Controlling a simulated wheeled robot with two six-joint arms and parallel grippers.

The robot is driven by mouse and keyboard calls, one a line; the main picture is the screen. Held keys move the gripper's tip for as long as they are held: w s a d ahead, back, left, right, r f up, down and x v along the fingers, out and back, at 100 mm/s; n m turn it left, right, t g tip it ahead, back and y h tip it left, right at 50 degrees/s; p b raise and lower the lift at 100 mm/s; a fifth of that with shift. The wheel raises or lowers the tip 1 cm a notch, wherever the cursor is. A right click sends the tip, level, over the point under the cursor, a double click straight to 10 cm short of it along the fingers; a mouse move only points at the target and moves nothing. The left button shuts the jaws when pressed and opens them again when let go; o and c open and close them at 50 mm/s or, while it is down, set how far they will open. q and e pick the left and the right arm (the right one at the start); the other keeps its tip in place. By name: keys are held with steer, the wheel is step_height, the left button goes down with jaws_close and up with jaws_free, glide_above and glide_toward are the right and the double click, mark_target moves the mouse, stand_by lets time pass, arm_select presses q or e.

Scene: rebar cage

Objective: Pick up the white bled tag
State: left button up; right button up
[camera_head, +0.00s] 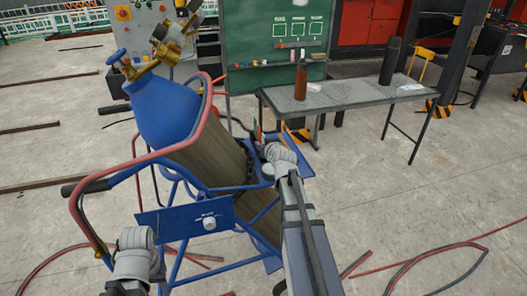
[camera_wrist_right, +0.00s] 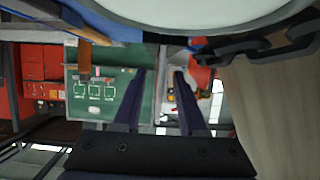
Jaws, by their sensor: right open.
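I cannot pick out the white bled tag for certain in either view. A small pale patch (camera_head: 314,87) lies by the brown bottle on the table, and another pale patch (camera_head: 411,87) lies by the black bottle; both are too small to identify. My right gripper (camera_wrist_right: 160,72) is open, with nothing between its two dark fingers in the right wrist view. In the head view my right arm reaches up beside the gas cylinder, and its jaws are hard to make out. My left arm shows at the lower left, with no gripper visible.
A chain (camera_wrist_right: 262,45) passes close to my right gripper. Behind are a metal table (camera_head: 350,93), brown bottle (camera_head: 300,78), black bottle (camera_head: 390,62) and chalkboard (camera_head: 255,30). Hoses (camera_head: 440,250) lie on the floor.

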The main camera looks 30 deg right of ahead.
steer(key=shift+w, duration=0.1)
steer(key=shift+c, duration=0.3)
jaws_close()
